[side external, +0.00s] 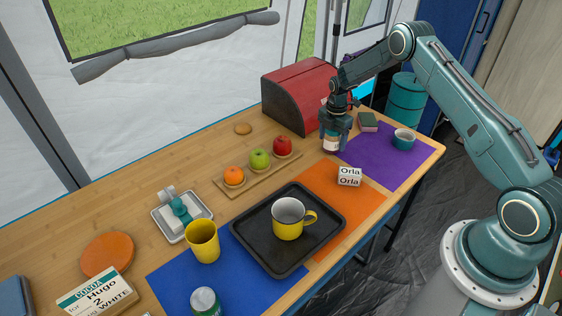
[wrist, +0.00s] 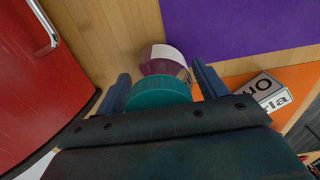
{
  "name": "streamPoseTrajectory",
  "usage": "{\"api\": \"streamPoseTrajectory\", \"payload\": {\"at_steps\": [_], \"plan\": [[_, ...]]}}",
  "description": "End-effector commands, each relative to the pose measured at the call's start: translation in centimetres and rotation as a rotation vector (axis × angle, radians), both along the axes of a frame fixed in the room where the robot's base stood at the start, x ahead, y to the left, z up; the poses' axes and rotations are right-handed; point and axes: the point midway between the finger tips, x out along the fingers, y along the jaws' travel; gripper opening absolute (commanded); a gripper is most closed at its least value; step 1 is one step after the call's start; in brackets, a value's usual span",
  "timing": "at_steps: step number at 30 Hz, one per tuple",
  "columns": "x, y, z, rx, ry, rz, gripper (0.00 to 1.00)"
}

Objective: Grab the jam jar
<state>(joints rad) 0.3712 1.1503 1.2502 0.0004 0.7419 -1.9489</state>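The jam jar (wrist: 165,66) stands upright on the wooden table, with a teal lid, a white label and dark reddish contents. In the side view the jar (side external: 331,143) is near the purple mat's left corner, its upper part hidden by my gripper (side external: 336,126). My gripper points down over the jar. In the wrist view the fingers of my gripper (wrist: 161,82) are apart, one on each side of the jar. A gap shows between the lid and the right finger; the left finger is very close to the lid.
A red bread box (side external: 300,95) stands close behind the jar. An Orla name block (side external: 349,177) sits on the orange mat (side external: 372,200). A teal-and-white cup (side external: 404,139) and a sponge (side external: 368,122) are to the right. A fruit board (side external: 262,180) and a black tray (side external: 265,257) lie left.

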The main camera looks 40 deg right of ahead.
Motion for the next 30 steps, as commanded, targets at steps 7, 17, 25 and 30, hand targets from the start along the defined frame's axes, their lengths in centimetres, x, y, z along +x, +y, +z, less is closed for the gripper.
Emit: {"api": "streamPoseTrajectory", "payload": {"at_steps": [7,17,25,30], "plan": [[0.1,0.0,0.1,-0.001,-0.002,0.000,0.25],[0.1,0.0,0.3,-0.001,-0.002,0.000,0.25],[0.1,0.0,2.4,-0.002,-0.004,0.000,0.25],[0.1,0.0,5.1,-0.002,-0.004,0.000,0.25]]}}
